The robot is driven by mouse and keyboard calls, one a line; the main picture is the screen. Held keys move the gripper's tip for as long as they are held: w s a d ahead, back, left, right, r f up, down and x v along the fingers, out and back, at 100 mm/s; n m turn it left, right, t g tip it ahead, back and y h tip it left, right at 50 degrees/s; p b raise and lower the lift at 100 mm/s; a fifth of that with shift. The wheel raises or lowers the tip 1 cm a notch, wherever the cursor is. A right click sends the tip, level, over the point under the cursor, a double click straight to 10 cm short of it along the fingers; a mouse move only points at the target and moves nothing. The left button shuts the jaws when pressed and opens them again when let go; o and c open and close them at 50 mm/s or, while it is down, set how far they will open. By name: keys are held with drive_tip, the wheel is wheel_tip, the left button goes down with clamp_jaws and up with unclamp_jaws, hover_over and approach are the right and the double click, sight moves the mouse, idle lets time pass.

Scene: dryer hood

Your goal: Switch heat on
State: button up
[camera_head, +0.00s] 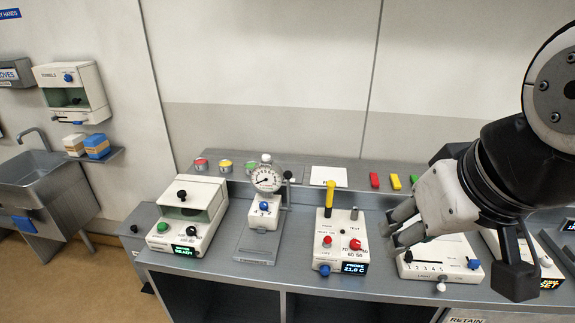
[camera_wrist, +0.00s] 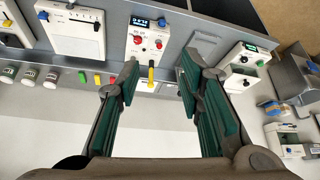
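A white unit (camera_head: 340,228) with a blue-lit display (camera_head: 355,268) reading "PROBE 21.0 C" stands on the bench. It carries a red round control on its left (camera_head: 327,241), a larger red knob on its right (camera_head: 355,244), a blue knob (camera_head: 325,269) at the front and a yellow upright piece (camera_head: 330,194) at the back. I cannot read a heat label. The unit also shows in the wrist view (camera_wrist: 148,32). My gripper (camera_head: 388,228) is open and empty, above and to the right of this unit. Its fingers are wide apart in the wrist view (camera_wrist: 160,72).
Left of the unit are a gauge stand (camera_head: 266,205) and a white box with a "READY" display (camera_head: 188,215). A white slider box (camera_head: 440,258) stands right, partly under my arm. Red and yellow blocks (camera_head: 395,181) lie on the back ledge. A sink (camera_head: 40,185) is far left.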

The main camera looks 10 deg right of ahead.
drive_tip(key=w+f+b, duration=0.2)
drive_tip(key=w, duration=0.1)
drive_tip(key=w+f+b, duration=0.6)
drive_tip(key=w, duration=0.1)
clamp_jaws()
drive_tip(key=shift+s+r, duration=0.2)
